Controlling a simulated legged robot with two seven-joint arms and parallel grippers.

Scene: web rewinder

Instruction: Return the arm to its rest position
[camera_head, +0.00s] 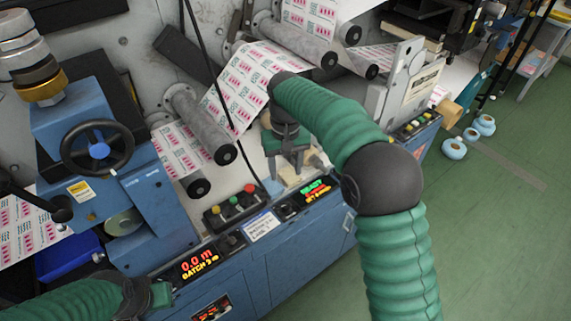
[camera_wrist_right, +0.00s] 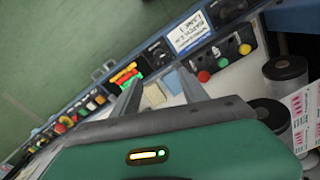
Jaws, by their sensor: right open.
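My right arm, in a green ribbed sleeve, reaches over the rewinder from the right in the head view. Its gripper (camera_head: 286,166) points down above the machine's pale front ledge, its two fingers apart. In the right wrist view the same gripper (camera_wrist_right: 158,90) shows spread fingers with nothing held between them. Small beige and bluish blocks (camera_wrist_right: 155,94) lie on the ledge beyond the fingertips; whether the fingers touch them I cannot tell. My left arm shows at the lower left of the head view, and the jaws at its end cannot be made out.
The blue rewinder carries a printed web (camera_head: 247,85) over grey rollers (camera_head: 203,125). A button box (camera_head: 233,208) and lit displays (camera_head: 200,262) line its front edge. A black handwheel (camera_head: 97,148) stands at left. Green floor (camera_head: 500,230) is clear at right, with blue-white rolls (camera_head: 454,148) farther back.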

